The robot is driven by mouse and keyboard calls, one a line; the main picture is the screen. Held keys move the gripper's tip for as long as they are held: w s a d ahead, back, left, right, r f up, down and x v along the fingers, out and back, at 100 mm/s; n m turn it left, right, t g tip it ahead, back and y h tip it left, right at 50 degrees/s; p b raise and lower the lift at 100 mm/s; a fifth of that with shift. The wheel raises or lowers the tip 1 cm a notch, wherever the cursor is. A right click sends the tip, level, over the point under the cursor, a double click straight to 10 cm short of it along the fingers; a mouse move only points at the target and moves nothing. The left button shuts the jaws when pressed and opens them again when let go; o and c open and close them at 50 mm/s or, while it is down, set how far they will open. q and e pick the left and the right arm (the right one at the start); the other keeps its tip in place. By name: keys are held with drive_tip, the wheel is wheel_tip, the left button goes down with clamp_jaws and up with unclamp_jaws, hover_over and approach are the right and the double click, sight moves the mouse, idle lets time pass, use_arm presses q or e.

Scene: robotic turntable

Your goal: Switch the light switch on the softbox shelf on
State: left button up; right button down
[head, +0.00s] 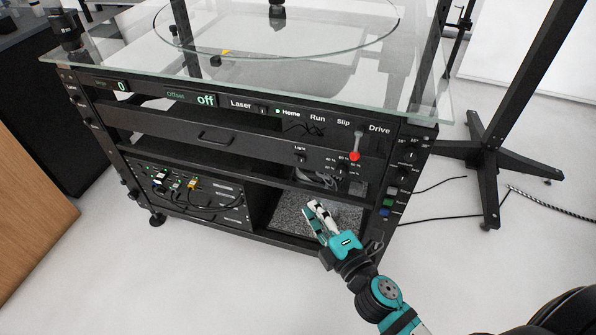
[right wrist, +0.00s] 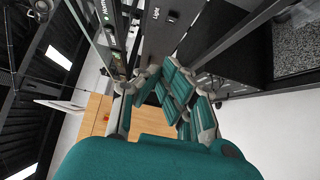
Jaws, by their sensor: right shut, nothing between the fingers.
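The black rack panel (head: 226,139) has a small switch (head: 301,159) under a white "Light" label, right of the middle. Its on or off position is too small to tell. The "Light" label (right wrist: 155,46) also shows in the right wrist view, beyond the fingers, with a small switch (right wrist: 172,18) near the top edge. My right gripper (head: 313,211) is teal and grey, shut and empty. It appears below the switch in the head view, in front of the lower compartment, apart from the switch. Its fingers (right wrist: 172,88) fill the middle of the right wrist view. My left gripper is not in view.
A glass top (head: 420,97) overhangs the rack. A red-knobbed lever (head: 355,156) sits right of the switch, with several buttons at the rack's right side. A black stand (head: 490,155) is at right. Floor in front (head: 200,275) is clear.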

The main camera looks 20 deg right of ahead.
approach(299, 158)
drive_tip(key=w+a, duration=0.4)
drive_tip(key=w, duration=0.1)
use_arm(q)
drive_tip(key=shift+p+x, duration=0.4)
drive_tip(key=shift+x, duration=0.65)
use_arm(e)
drive_tip(key=shift+w+d+f, duration=0.1)
drive_tip(key=shift+w+d, duration=0.45)
drive_tip(key=shift+w, duration=0.05)
